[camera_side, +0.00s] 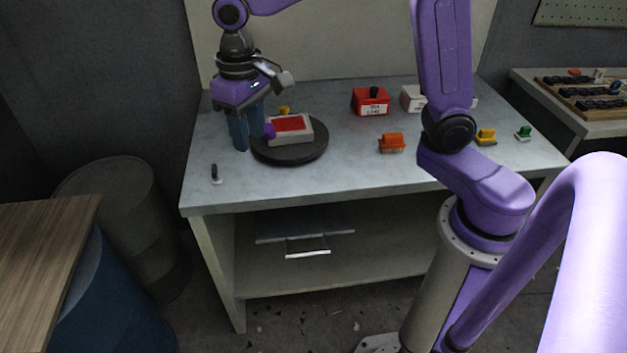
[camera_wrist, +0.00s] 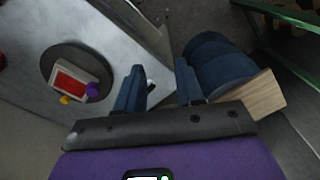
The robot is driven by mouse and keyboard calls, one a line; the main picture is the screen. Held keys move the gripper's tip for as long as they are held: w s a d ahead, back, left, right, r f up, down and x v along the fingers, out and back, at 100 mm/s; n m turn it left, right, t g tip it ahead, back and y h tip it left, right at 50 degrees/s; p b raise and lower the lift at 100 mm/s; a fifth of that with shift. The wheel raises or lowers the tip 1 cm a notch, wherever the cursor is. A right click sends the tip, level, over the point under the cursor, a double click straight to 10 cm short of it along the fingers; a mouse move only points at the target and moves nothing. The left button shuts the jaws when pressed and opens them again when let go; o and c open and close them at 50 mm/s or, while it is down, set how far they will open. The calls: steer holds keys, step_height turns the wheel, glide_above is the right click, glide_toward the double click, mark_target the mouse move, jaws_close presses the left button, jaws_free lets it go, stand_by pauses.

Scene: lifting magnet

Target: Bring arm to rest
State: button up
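My gripper (camera_side: 246,138) is above the left part of the grey worktable (camera_side: 340,185), pointing down. Its two blue fingers stand apart with nothing between them, as the wrist view (camera_wrist: 160,88) also shows. To its right, a pale block with a red top (camera_side: 290,125) rests on a round black disc (camera_side: 290,155). The block and disc (camera_wrist: 52,62) are left of the fingers in the wrist view. A purple knob (camera_side: 269,131) shows at the block's left side, close to the fingers; it also appears in the wrist view (camera_wrist: 92,90).
A small black-handled piece (camera_side: 215,174) stands near the table's front left. A red box (camera_side: 370,101), a white box (camera_side: 412,98) and orange (camera_side: 391,143), yellow (camera_side: 485,137) and green (camera_side: 523,132) pieces stand right. A side bench (camera_side: 590,130) holds a tray of dark parts.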

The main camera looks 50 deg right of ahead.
steer(key=s+d+f+n, duration=0.2)
steer(key=s+d+n, duration=0.3)
steer(key=s, duration=0.7)
steer(key=s+d+f+n, duration=0.1)
steer(key=s+d+n, duration=0.4)
steer(key=s, duration=0.6)
steer(key=shift+s+d+f+n, duration=0.35)
steer(key=shift+d+n, duration=0.05)
steer(key=shift+d, duration=0.05)
